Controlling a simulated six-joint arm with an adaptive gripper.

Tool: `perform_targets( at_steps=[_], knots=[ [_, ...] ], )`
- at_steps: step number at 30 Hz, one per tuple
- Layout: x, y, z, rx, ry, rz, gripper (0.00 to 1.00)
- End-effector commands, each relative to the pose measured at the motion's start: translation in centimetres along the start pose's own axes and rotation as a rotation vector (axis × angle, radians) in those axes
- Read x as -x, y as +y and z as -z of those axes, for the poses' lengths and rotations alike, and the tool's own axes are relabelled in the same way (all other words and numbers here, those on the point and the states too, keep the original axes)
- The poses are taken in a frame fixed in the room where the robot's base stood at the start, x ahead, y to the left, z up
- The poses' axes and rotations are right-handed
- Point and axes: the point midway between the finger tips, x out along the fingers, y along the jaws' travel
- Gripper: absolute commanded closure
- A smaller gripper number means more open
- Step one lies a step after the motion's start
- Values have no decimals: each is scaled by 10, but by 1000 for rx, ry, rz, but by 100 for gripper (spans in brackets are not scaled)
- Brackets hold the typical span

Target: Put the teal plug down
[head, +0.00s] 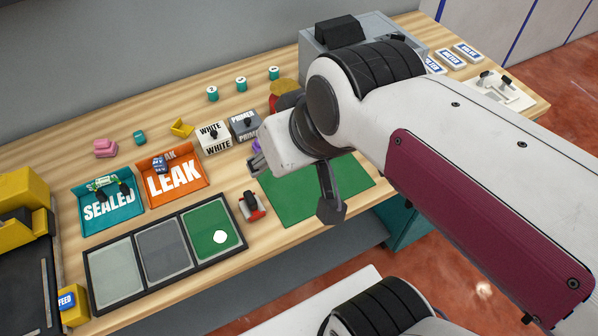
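A small teal piece (139,137) stands on the table between the pink pieces and the yellow piece; I cannot tell whether it is the teal plug. My gripper (331,207) is over the green mat (290,196), mostly hidden by my own wrist. One dark finger-like part shows, pointing down. I cannot see between the fingers, so whether it is open or holds something is unclear. No teal thing shows at the visible finger.
A teal SEALED bin (109,212) and an orange LEAK bin (174,181) stand at left, behind a three-panel tray (87,276). A red-and-black piece (251,206) lies beside the mat. WHITE (214,138) and PRIMER (244,125) boxes and several numbered teal-sided cylinders (240,83) stand farther back.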

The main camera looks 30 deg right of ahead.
Motion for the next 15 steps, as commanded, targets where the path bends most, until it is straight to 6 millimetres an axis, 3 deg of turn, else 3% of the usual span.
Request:
perform_targets(
  at_steps=[3, 6, 15],
  knots=[
    [4, 9, -28, 1, -34, -32, 60],
    [6, 14, -43, 1, -55, -52, 60],
    [7, 18, -53, 1, -71, -67, 60]
  ],
)
